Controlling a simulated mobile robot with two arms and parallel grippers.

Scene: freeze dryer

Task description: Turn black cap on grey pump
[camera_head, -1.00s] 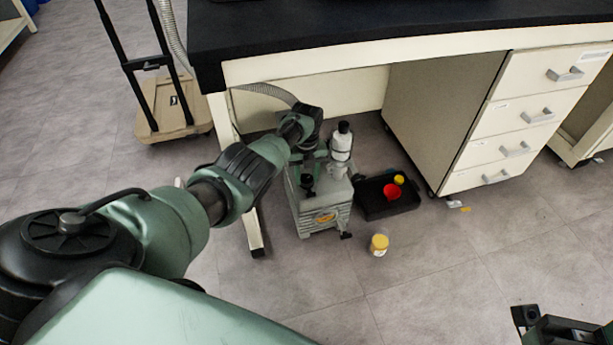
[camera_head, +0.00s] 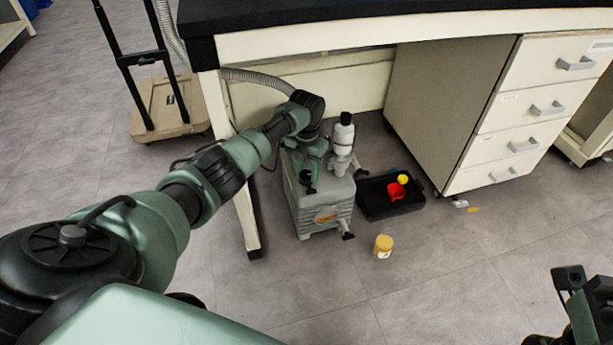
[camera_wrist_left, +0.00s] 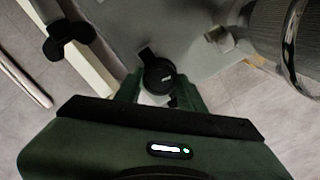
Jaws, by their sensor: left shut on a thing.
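The grey pump (camera_head: 322,208) stands on the floor under the bench. Its black cap (camera_head: 307,179) is at the front left of the pump's top. My left gripper (camera_head: 308,169) points down over the pump. In the left wrist view, the round black cap (camera_wrist_left: 158,76) lies between the two green fingers of my left gripper (camera_wrist_left: 159,90), which is shut on it. The cap's lower side is partly hidden by the gripper. My right gripper (camera_head: 571,280) shows only partly at the lower right, away from the pump; its fingers do not show clearly.
A ribbed hose (camera_head: 255,78) runs behind my wrist. A black tray (camera_head: 376,206) with red and yellow items is right of the pump. A yellow-lidded jar (camera_head: 383,246) stands on open floor. A table leg (camera_head: 243,200) is close left.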

